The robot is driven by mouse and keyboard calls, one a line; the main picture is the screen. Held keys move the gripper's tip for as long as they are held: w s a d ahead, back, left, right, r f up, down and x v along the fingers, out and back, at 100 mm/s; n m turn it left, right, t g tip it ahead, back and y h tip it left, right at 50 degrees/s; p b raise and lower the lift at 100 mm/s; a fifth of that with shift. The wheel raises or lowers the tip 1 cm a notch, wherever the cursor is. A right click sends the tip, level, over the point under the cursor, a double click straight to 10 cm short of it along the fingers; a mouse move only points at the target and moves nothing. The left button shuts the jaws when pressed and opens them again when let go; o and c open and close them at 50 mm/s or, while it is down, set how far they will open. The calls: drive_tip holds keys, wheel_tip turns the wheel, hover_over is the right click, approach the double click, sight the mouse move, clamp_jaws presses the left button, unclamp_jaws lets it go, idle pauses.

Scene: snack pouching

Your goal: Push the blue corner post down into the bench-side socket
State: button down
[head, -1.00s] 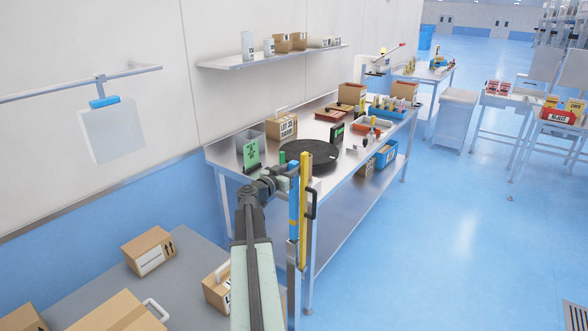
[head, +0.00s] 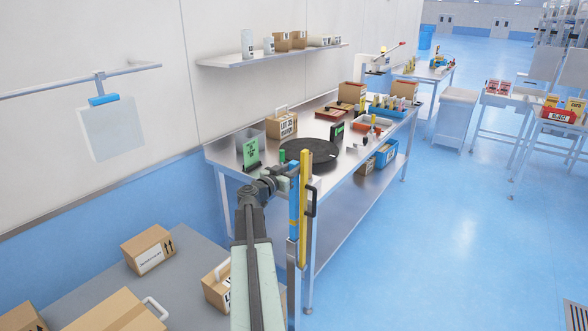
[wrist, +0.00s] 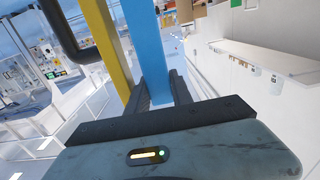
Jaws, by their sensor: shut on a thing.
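The blue corner post (head: 294,205) stands upright at the near end of the steel bench, beside a yellow upright bar (head: 305,210). My gripper (head: 290,170) is shut on the upper part of the blue post. In the wrist view the blue post (wrist: 147,42) runs between the two dark fingers (wrist: 158,92). A grey metal upright (head: 293,285) stands below the post's lower end. The bench-side socket cannot be made out clearly, so I cannot tell how deep the post sits.
A black handle (head: 312,200) sticks out from the yellow bar's right side. The bench (head: 345,175) carries a black round turntable (head: 309,150), a green sign (head: 251,153) and boxes. Cartons lie on a grey surface (head: 195,290) at lower left. Open blue floor (head: 450,250) lies to the right.

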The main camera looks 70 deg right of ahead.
wheel_tip(320, 180, down, 8)
drive_tip(key=b, duration=0.8)
drive_tip(key=shift+f, duration=0.15)
idle(1.9)
drive_tip(key=c, duration=1.1)
unclamp_jaws()
drive_tip(key=shift+o, duration=0.2)
drive_tip(key=v, duration=0.8)
drive_tip(key=shift+w+d, duration=0.1)
drive_tip(key=shift+w, duration=0.05)
